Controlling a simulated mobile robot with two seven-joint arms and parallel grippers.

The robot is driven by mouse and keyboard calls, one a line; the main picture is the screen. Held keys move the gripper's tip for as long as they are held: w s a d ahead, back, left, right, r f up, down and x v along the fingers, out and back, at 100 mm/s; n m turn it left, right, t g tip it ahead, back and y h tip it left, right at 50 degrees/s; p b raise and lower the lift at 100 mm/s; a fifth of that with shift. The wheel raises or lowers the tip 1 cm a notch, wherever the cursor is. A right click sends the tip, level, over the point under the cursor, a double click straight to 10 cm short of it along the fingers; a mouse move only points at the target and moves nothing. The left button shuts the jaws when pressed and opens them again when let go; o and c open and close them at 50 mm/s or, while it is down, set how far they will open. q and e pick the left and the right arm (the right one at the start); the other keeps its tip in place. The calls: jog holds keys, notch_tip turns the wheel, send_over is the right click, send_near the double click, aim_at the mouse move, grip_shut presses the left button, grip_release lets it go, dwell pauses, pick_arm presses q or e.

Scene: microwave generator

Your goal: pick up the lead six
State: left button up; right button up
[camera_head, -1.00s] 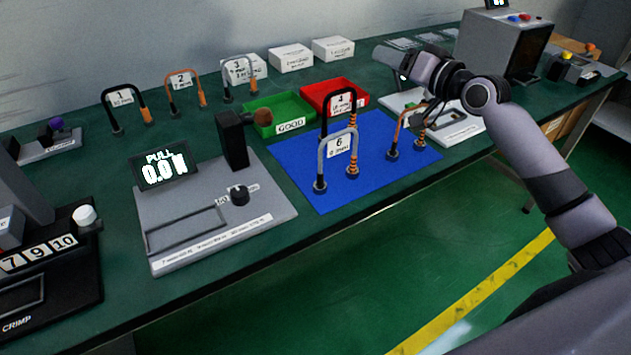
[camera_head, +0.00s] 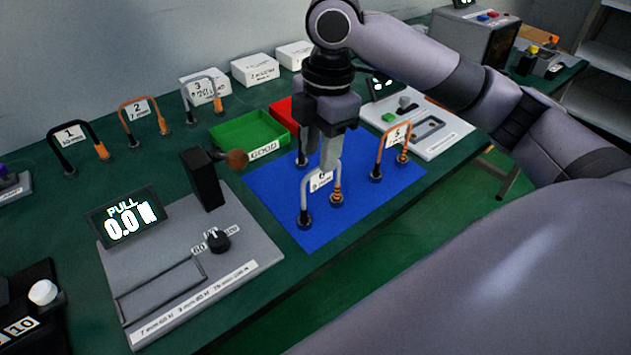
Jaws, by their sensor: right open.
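Lead six (camera_head: 307,189) is a grey arch with a white tag reading 6 and an orange-striped right leg. It stands upright on the blue mat (camera_head: 272,188), near the mat's left part. My right gripper (camera_head: 322,160) points down right at the top of lead six, its fingers apart. The fingers overlap the arch top in this view, and I cannot tell whether they touch it. The gripper hides most of lead four behind it. Lead five (camera_head: 380,153), an orange arch, stands on the mat to the right. My left gripper is not in view.
A green bin (camera_head: 236,130) marked GOOD and a mostly hidden red bin (camera_head: 281,112) stand behind the mat. The pull tester (camera_head: 170,262) is at left. Leads one (camera_head: 70,133), two (camera_head: 139,108) and three (camera_head: 205,86) stand at the back left.

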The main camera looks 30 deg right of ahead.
aim_at(323, 178)
jog(key=shift+s+d+f+n+h, duration=0.25)
jog(key=shift+f+n+h, duration=0.15)
jog(key=shift+n, duration=0.1)
notch_tip(323, 178, down, 7)
jog(key=shift+r, duration=0.15)
jog(key=shift+w, duration=0.1)
grip_shut()
